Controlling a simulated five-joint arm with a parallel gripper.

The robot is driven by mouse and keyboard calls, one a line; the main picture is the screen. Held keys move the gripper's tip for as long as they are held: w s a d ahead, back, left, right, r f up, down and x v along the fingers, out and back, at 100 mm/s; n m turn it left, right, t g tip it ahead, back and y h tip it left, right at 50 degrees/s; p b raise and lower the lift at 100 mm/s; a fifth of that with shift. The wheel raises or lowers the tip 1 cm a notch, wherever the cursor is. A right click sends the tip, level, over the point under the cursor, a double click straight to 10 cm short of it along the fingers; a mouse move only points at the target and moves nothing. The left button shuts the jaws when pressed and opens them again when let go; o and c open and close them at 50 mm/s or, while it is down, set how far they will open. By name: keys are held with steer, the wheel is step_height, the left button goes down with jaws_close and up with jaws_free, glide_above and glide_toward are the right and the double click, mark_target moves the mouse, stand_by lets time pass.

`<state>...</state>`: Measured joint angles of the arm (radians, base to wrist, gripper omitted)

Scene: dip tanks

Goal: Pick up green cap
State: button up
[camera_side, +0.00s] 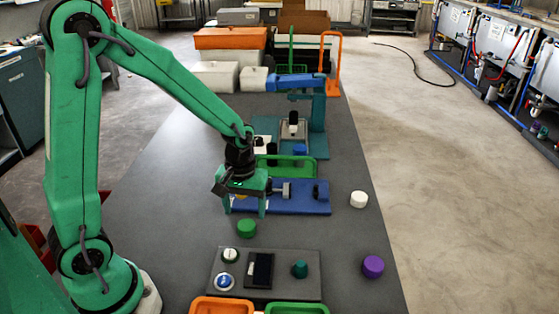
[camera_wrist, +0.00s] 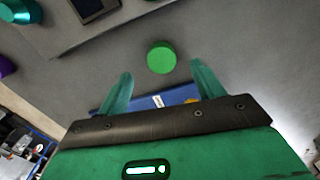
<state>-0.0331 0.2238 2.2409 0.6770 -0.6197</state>
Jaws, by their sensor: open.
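In the wrist view my gripper (camera_wrist: 164,73) has one finger on each side of the cap's line, with gaps on both sides. Nothing hides the cap.
A dark panel (camera_side: 228,260) with a teal knob (camera_side: 299,269) and a blue button (camera_side: 224,282) lies close to the cap. A blue plate (camera_side: 300,202) lies behind it. A purple cap (camera_side: 373,266) and a white cap (camera_side: 359,199) stand to the right. Table between them is clear.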

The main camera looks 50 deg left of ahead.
mark_target(246, 226)
steer(key=shift+f, duration=0.35)
steer(key=shift+w+a+f, duration=0.1)
steer(key=shift+a+f, duration=0.05)
steer(key=shift+f, duration=2.45)
steer(key=c, duration=1)
steer(key=shift+r, duration=0.1)
steer(key=shift+c, duration=0.2)
